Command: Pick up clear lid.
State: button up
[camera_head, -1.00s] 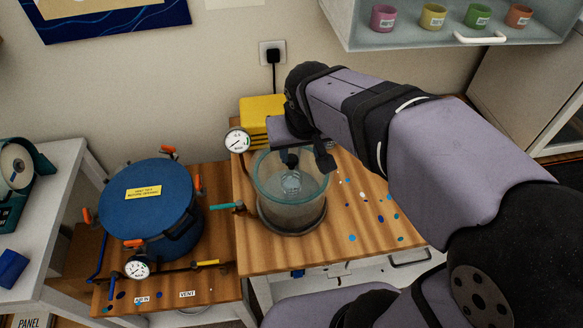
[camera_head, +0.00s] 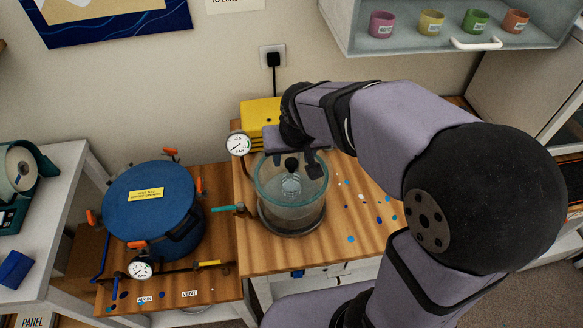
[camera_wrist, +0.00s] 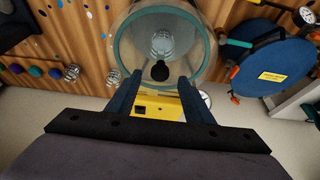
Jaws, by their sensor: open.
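The clear lid (camera_head: 268,187) is a round see-through cover with a pale green rim and a dark knob (camera_head: 291,164). It sits on the clear chamber (camera_head: 291,214), with a clear cup visible inside. In the wrist view, the lid's rim (camera_wrist: 118,48) and knob (camera_wrist: 160,70) show near the top centre. My gripper (camera_wrist: 157,80) is open, with its two fingers on either side of the knob in that picture. In the head view, my gripper (camera_head: 291,158) is over the lid. I cannot tell whether a finger touches the knob.
A yellow pump (camera_head: 259,111) and a gauge (camera_head: 238,144) stand behind the chamber. A blue-lidded pot (camera_head: 148,212) with orange-handled clamps stands left. A teal-handled valve (camera_head: 222,208) reaches the chamber's left side. The wooden top (camera_head: 340,225) right of the chamber is mostly clear.

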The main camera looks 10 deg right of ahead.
aim_at(291, 168)
jog(key=shift+x, duration=1.35)
jog(key=shift+c, duration=0.2)
grip_shut()
jog(key=shift+r, duration=0.1)
jog(key=shift+w, duration=0.1)
